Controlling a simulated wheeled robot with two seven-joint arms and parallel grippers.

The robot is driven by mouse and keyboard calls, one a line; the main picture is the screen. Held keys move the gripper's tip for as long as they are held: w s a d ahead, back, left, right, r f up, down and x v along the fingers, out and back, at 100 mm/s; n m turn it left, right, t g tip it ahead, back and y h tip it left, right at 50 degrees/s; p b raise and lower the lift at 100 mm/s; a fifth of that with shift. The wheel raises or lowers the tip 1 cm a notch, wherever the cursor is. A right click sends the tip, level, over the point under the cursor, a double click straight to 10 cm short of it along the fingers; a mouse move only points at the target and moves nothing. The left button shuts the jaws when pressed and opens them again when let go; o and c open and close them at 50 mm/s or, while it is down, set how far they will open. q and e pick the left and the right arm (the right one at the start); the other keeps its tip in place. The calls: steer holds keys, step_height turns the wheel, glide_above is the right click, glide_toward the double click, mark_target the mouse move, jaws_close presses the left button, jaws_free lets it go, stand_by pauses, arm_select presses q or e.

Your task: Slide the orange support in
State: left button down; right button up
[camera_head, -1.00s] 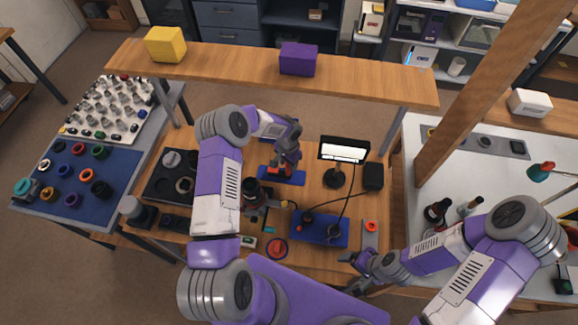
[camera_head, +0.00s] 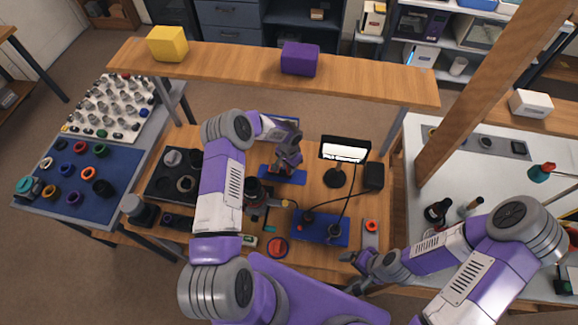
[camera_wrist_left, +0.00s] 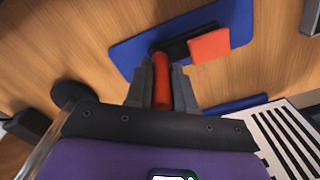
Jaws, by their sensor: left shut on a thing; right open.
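In the left wrist view, my left gripper (camera_wrist_left: 162,85) is shut on an upright orange-red rod-like piece, which I take as the orange support (camera_wrist_left: 161,68). Its far end meets a black part (camera_wrist_left: 177,48) on a blue mat (camera_wrist_left: 138,48). I cannot tell how far it sits in that part. A flat orange block (camera_wrist_left: 209,47) lies beside it on the black part. In the head view, my left gripper (camera_head: 285,168) is low over the blue mat (camera_head: 298,177), mostly hiding the piece. My right gripper (camera_head: 352,271) is open and empty near the front edge.
A small lit screen (camera_head: 343,151) on a stand is right of my left gripper. A second blue mat (camera_head: 322,229) with cables lies in front. A black tray (camera_head: 160,187) with round parts is at left. A wooden shelf (camera_head: 220,68) spans the back above the table.

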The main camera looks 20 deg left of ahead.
mark_target(281, 172)
arm_select(q)
steer(key=shift+a, duration=0.1)
steer(key=a, duration=0.1)
steer(key=a+b, duration=0.1)
steer(key=a, duration=0.1)
steer(key=shift+s+b, duration=0.3)
steer(key=shift+s, duration=0.05)
steer(key=c, duration=1)
jaws_free()
steer(key=shift+o, duration=0.2)
steer(key=shift+r, duration=0.15)
step_height(281, 172, up, 7)
steer(key=shift+r, duration=0.2)
